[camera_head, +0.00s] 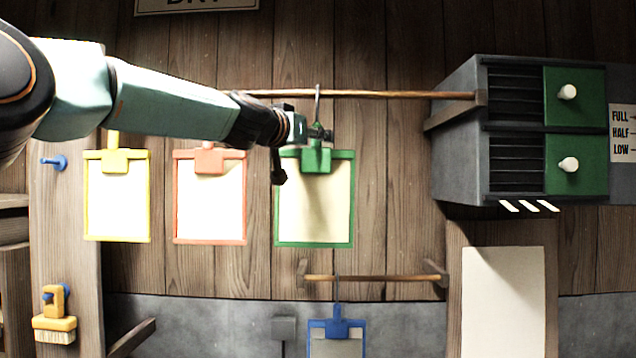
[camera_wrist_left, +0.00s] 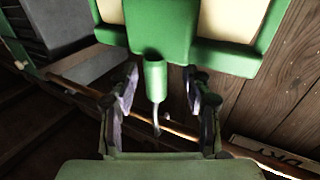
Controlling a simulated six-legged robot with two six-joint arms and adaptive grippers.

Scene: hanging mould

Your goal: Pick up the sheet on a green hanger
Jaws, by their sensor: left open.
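The sheet on a green hanger (camera_head: 315,210) hangs from the upper wooden rod by a hook. It is a cream sheet in a green frame with a green clip at the top. My left gripper (camera_head: 300,152) is at the clip's upper left, partly in front of it. In the left wrist view, the green hanger (camera_wrist_left: 182,40) fills the top. Its round green neck (camera_wrist_left: 155,80) and thin hook lie between the two fingers of my left gripper (camera_wrist_left: 163,88), which are open with gaps on both sides. My right gripper is in neither view.
Sheets on a yellow hanger (camera_head: 117,200) and a red hanger (camera_head: 209,200) hang to the left. A blue-hanger sheet (camera_head: 337,330) hangs from a lower rod (camera_head: 370,278).

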